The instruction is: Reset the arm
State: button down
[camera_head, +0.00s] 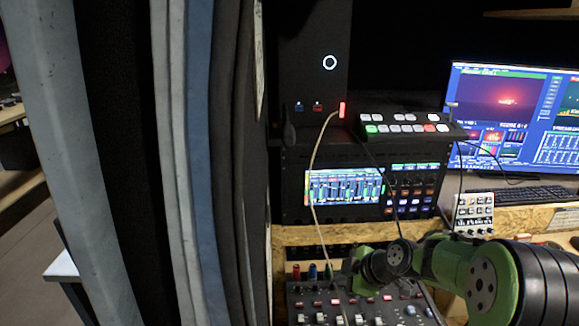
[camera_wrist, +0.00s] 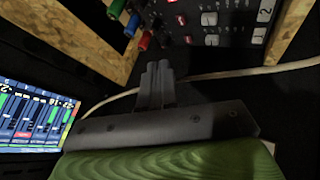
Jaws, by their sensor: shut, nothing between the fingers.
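My gripper (camera_wrist: 158,70) shows in the wrist view with its two grey fingers together and nothing between them. Its dark mount and a green part of my arm fill the lower part of that view. The fingers point toward the sockets and the control panel (camera_wrist: 205,18), close to a pale cable (camera_wrist: 245,72); I cannot tell whether they touch it. In the head view my green and black arm reaches in from the lower right over the mixing panel (camera_head: 345,308). The fingers cannot be made out there.
A lit rack screen (camera_head: 345,188), a button switcher (camera_head: 400,126) and a monitor (camera_head: 515,110) stand behind my arm. A pale cable (camera_head: 313,165) hangs down to the coloured plugs (camera_head: 312,271). A small keypad (camera_head: 473,213) sits beside the arm. Curtain-like panels (camera_head: 185,150) close off the left.

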jog(key=s+a+r+m+h+p, duration=0.2)
jog(key=s+r+m+h+p, duration=0.4)
jog(key=s+r, duration=0.8)
jog(key=s+d+r+m+p, duration=0.1)
jog(key=s+r+m, duration=0.1)
jog(key=s+m, duration=0.3)
jog(key=s+d+r+m+p, duration=0.1)
jog(key=s+r+m, duration=0.2)
jog(key=s, duration=0.7)
jog(key=shift+m+g+y, duration=0.3)
jog(key=shift+m+y, duration=0.1)
jog(key=shift+m, duration=0.7)
jog(key=shift+w, duration=0.1)
